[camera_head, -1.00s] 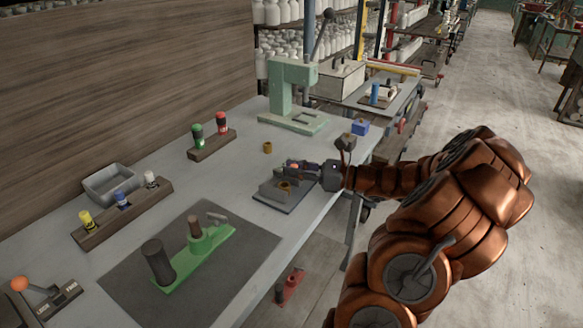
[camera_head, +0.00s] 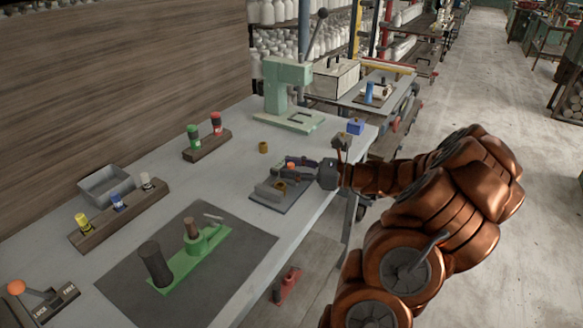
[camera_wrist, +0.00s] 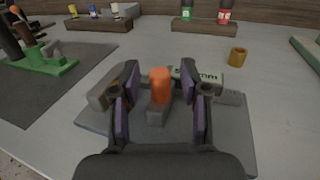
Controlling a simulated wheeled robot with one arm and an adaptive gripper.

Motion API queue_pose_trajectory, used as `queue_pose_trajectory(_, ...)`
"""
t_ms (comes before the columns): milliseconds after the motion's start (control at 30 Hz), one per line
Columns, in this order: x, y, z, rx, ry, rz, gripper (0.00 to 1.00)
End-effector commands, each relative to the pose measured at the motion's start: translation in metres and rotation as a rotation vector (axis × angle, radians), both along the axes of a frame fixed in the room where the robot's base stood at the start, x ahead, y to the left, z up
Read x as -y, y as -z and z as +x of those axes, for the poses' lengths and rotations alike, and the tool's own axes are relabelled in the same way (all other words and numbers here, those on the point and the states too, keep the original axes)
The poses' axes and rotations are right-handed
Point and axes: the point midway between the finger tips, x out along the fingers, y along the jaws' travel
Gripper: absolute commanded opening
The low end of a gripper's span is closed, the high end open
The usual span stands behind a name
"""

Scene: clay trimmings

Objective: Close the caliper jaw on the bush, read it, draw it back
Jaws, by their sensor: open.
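The caliper is a grey plate (camera_head: 272,205) with grey blocks on the bench, and its sliding jaw carries an orange knob (camera_head: 291,166).
Another brass bush (camera_head: 263,147) stands loose behind the caliper. A green press (camera_head: 290,95) stands further back, and a green fixture (camera_head: 190,256) lies on a dark mat (camera_head: 135,296) at front left. Racks with coloured bottles (camera_head: 208,146) line the wall side.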

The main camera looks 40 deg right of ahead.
Motion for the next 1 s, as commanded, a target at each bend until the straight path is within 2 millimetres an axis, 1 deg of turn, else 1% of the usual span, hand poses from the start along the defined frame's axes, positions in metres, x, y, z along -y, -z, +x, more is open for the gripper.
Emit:
queue_pose_trajectory(167, 0.013, 0.000, -0.015, 0.001, 0.003, -0.002, 0.45)
queue_pose_trajectory(433, 0.044, 0.001, -0.056, 0.000, 0.004, 0.002, 0.45)
queue_pose_trajectory(600, 0.061, 0.001, -0.078, -0.002, 0.006, -0.001, 0.45)
queue_pose_trajectory(800, 0.070, 0.000, -0.092, 0.001, 0.000, 0.001, 0.45)
queue_pose_trajectory(1000, 0.072, 0.000, -0.095, 0.000, 0.000, 0.001, 0.45)
